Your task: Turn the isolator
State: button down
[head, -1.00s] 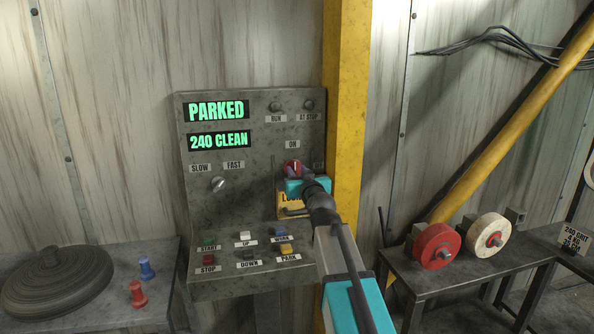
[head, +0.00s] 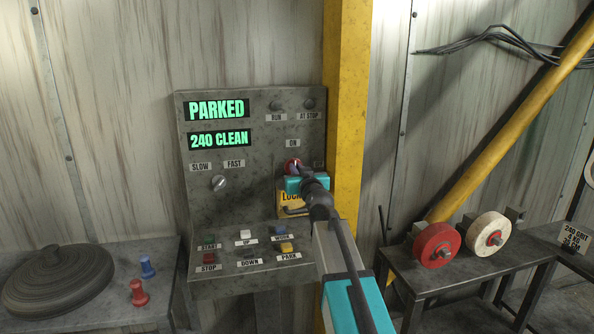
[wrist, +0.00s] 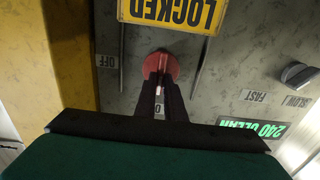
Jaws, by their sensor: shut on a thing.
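The isolator is a round red knob (head: 292,165) on the right side of the grey control panel (head: 262,205), below the ON label (head: 293,143). In the wrist view the red knob (wrist: 159,62) sits between the tips of my dark fingers (wrist: 161,80), which are shut on it. In the head view my gripper (head: 298,174) covers the knob's lower part. The OFF label (wrist: 107,62) is beside the knob. The ON label is mostly hidden behind my fingers in the wrist view. The knob's exact pointing is hard to see.
A yellow LOCKED plate (head: 289,197) hangs just below the knob, partly behind my gripper. A yellow post (head: 346,110) stands close on the right. The display (head: 216,110) reads PARKED. A speed knob (head: 218,183) and several push buttons are on the panel.

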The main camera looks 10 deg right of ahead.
jog(key=shift+m, duration=0.5)
jog(key=m+p, duration=0.1)
jog(key=m, duration=0.4)
jog(key=m+p, duration=0.2)
jog(key=m, duration=0.4)
jog(key=d+f+m+p, duration=0.1)
jog(key=m+p, duration=0.1)
jog(key=m, duration=0.3)
jog(key=shift+m, duration=0.4)
jog(key=c, duration=1.8)
grip_release()
jog(key=shift+c, duration=0.2)
jog(key=shift+s, duration=0.1)
